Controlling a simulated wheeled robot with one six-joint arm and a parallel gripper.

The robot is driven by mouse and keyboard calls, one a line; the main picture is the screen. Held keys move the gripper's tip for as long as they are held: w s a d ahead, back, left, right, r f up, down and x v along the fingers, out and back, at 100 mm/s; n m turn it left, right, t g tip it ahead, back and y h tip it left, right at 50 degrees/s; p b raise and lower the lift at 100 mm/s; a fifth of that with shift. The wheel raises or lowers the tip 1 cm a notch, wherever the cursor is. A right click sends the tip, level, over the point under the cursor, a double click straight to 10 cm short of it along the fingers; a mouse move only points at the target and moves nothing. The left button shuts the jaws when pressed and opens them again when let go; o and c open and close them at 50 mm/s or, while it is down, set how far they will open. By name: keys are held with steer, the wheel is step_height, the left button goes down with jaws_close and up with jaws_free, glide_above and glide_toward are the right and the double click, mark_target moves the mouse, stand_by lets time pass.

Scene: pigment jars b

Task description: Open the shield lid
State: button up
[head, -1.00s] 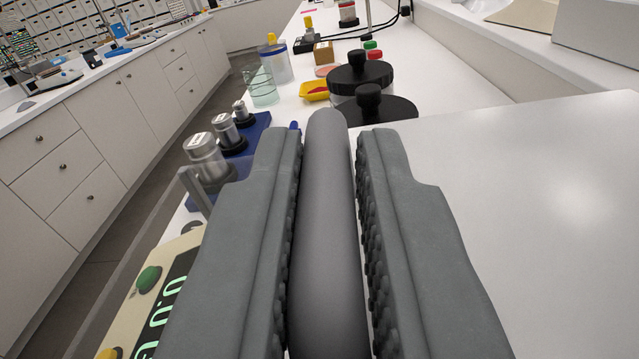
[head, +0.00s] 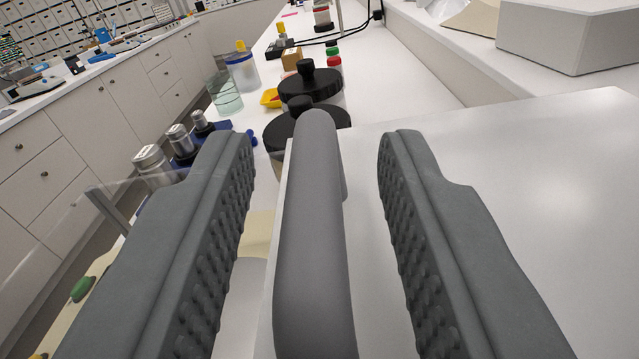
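The grey rounded handle bar (head: 315,240) stands upright in the picture's middle, between my fingers. It runs along the left edge of a flat white panel (head: 500,190), which seems to be the shield lid. My gripper (head: 317,145) is open, with a clear gap on each side of the bar and no contact visible. Left of the panel edge, between it and my left finger, a beige surface and a pale rounded plate show below. A clear shield wall (head: 60,230) with a grey post (head: 107,210) stands at the left. My fingers hide part of the device.
Black-lidded jars (head: 311,85) stand just beyond the handle. A pale box (head: 575,40) sits on the shelf at right.

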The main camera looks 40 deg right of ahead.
steer(key=shift+a, duration=0.1)
steer(key=shift+v, duration=3.65)
